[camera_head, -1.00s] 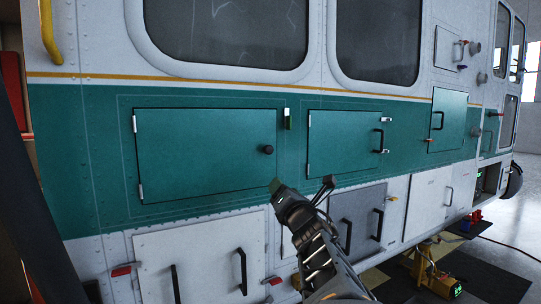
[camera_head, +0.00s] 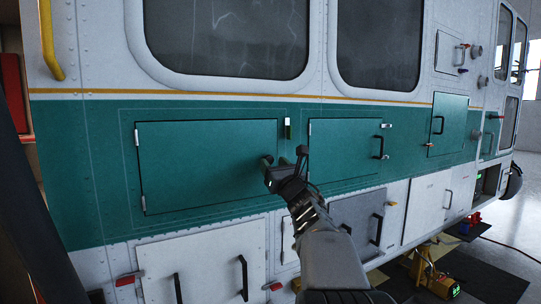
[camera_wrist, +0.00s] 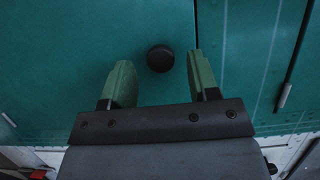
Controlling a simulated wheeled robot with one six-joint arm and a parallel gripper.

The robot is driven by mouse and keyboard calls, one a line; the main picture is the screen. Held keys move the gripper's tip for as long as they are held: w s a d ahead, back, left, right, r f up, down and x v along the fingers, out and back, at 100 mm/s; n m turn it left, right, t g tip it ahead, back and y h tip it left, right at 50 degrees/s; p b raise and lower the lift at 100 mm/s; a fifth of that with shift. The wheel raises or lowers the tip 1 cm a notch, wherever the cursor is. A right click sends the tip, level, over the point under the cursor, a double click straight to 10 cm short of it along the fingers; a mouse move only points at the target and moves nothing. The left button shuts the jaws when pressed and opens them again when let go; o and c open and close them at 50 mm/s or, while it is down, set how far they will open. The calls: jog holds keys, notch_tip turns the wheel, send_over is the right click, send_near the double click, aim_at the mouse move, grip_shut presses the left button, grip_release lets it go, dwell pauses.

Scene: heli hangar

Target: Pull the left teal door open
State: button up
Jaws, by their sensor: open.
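The left teal door (camera_head: 205,165) is a wide panel in the green band of the helicopter's side, with hinges on its left edge. It looks shut, flush with the panel around it. Its round black knob (camera_wrist: 160,58) shows in the wrist view, between and just beyond the two green fingertips. My gripper (camera_head: 283,166) is at the door's right edge in the head view and hides the knob there. In the wrist view my gripper (camera_wrist: 160,75) is open, with a gap between each finger and the knob.
A second teal door (camera_head: 345,147) with a black bar handle is just right of my gripper. White lower panels (camera_head: 205,272) with black handles lie below. A yellow jack (camera_head: 432,275) stands on the floor at the lower right.

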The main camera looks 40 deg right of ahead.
jog(key=shift+p+x, duration=0.35)
jog(key=shift+x, duration=0.9)
jog(key=shift+c, duration=0.4)
grip_shut()
